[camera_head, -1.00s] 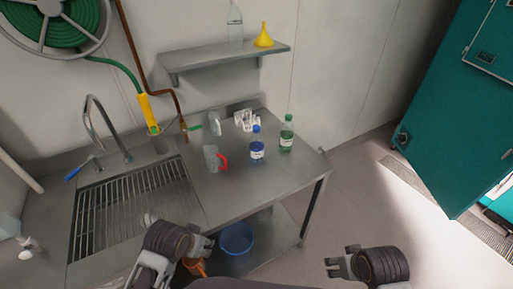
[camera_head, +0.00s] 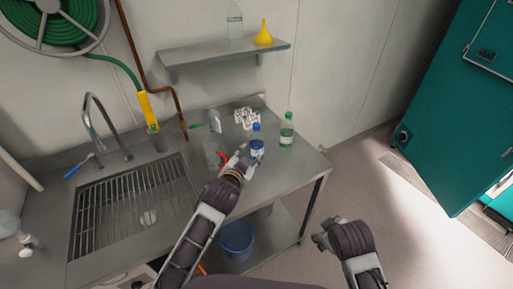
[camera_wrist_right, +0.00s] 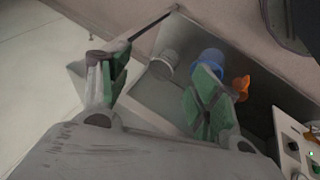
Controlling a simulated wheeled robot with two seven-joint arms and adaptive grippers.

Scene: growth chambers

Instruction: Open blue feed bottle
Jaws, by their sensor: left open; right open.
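The blue feed bottle (camera_head: 257,146), with a blue cap and a blue and white body, stands upright on the steel counter (camera_head: 285,172). My left gripper (camera_head: 247,158) is open at the bottle's near left side; whether it touches the bottle cannot be told. It partly covers the bottle's lower part. My right gripper (camera_head: 322,236) is open and empty, in front of the counter's right end and away from the bottle. In the right wrist view its fingers (camera_wrist_right: 155,90) are spread apart with nothing between them.
A green bottle (camera_head: 287,130) stands close to the right of the blue one. A clear jug with a red handle (camera_head: 213,155) is left of my left gripper. White pieces (camera_head: 246,118) lie behind. A sink grid (camera_head: 130,212) is at left, and a blue bucket (camera_head: 236,238) sits below.

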